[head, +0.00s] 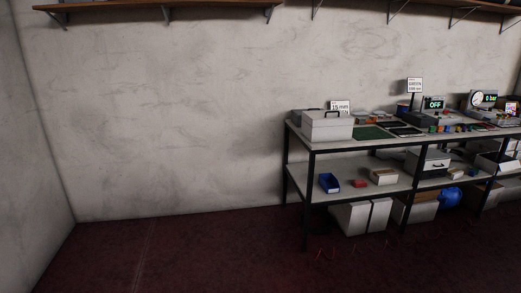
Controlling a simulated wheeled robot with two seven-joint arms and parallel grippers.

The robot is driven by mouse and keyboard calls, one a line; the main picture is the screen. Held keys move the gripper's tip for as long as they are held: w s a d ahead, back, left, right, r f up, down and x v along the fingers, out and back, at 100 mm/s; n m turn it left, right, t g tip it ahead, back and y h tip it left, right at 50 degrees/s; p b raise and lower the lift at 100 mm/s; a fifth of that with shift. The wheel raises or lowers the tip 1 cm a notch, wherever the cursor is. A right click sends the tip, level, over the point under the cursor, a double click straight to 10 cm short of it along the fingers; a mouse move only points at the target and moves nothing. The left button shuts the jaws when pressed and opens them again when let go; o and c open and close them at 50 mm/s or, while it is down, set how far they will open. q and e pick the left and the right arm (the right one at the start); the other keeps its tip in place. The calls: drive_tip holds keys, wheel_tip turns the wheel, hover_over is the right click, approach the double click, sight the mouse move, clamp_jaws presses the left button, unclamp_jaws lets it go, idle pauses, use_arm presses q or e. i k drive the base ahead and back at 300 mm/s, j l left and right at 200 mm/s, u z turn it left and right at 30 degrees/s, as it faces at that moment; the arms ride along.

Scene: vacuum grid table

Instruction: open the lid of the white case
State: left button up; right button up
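A white case (326,128) with a dark handle on its top stands on the left end of the table top (375,144). Its lid looks shut. The case is some distance away, right of the middle of the head view. Neither of my grippers shows in this view.
Right of the case are a green mat (370,133), small signs and an "OFF" display (433,104). The lower shelf (345,188) holds a blue bin (329,182) and boxes. White boxes stand below. The dark red floor (180,255) in front and to the left is clear.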

sight(320, 118)
drive_tip(key=i+u, duration=0.3)
drive_tip(key=i, duration=2.05)
